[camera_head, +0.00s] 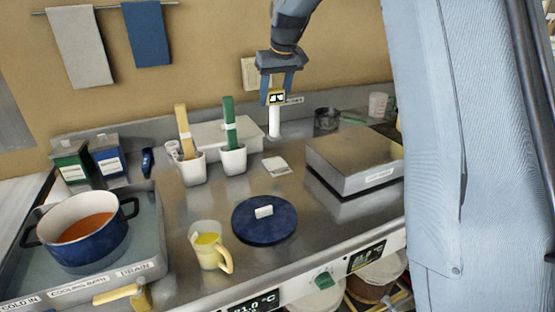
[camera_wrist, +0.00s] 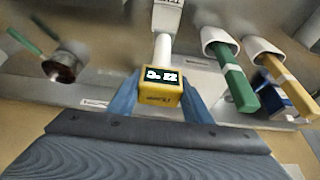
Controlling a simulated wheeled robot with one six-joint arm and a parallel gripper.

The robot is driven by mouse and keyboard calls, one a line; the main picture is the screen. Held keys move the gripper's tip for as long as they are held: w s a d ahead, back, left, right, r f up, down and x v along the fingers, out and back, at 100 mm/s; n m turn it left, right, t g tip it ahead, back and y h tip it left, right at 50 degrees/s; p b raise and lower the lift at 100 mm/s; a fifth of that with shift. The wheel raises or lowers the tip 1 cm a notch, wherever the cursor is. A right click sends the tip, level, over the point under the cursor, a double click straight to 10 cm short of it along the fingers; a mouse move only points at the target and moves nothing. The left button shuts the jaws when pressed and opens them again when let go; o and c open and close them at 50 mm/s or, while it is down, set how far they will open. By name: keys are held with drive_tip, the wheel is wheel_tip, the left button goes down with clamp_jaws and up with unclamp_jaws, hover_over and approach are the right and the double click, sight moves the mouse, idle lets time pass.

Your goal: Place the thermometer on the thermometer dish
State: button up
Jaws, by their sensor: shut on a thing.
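My gripper (camera_head: 276,92) is shut on the thermometer, which has a yellow head with a dark display (camera_head: 276,98) and a white stem pointing down. The thermometer also shows between the blue fingers in the wrist view (camera_wrist: 160,84). It is upright above the back of the steel counter; I cannot tell if its tip touches. A small flat white piece (camera_head: 276,166), probably the thermometer dish, lies on the counter in front of the stem. In the wrist view a white lettered piece (camera_wrist: 169,14), probably the same one, shows at the top edge, partly cut off.
White cups with a green-handled tool (camera_head: 229,124) and a wooden-handled tool (camera_head: 184,132) stand to the left. A steel box (camera_head: 355,157) is right, a small metal pot (camera_head: 326,119) behind it. A blue lid (camera_head: 264,220), yellow-filled jug (camera_head: 209,247) and blue pot (camera_head: 82,228) are nearer.

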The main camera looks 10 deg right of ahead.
sight(274, 124)
wheel_tip(274, 124, down, 9)
drive_tip(key=shift+f+p, duration=0.2)
drive_tip(key=shift+p, duration=1.05)
drive_tip(key=shift+f, duration=0.25)
drive_tip(key=o, duration=1.6)
drive_tip(key=shift+r, duration=0.1)
drive_tip(key=shift+r, duration=0.25)
drive_tip(key=a+b+v, duration=0.1)
drive_tip(key=b+v, duration=0.2)
drive_tip(key=v, duration=0.9)
drive_tip(key=s+f+g, duration=0.1)
drive_tip(key=s+f, duration=0.5)
drive_tip(key=s, duration=0.5)
drive_tip(key=s+f+m+g, duration=0.1)
drive_tip(key=s+f, duration=0.6)
drive_tip(key=s, duration=0.5)
drive_tip(key=s+f+m+g, duration=0.1)
drive_tip(key=s+f, duration=0.6)
drive_tip(key=s, duration=0.5)
drive_tip(key=shift+a+f+g+h+p, duration=0.2)
drive_tip(key=shift+a+g+h+p, duration=0.1)
drive_tip(key=shift+g+h, duration=0.1)
drive_tip(key=shift+w+d+f, duration=0.1)
drive_tip(key=shift+w+d, duration=0.2)
drive_tip(key=shift+d, duration=0.15)
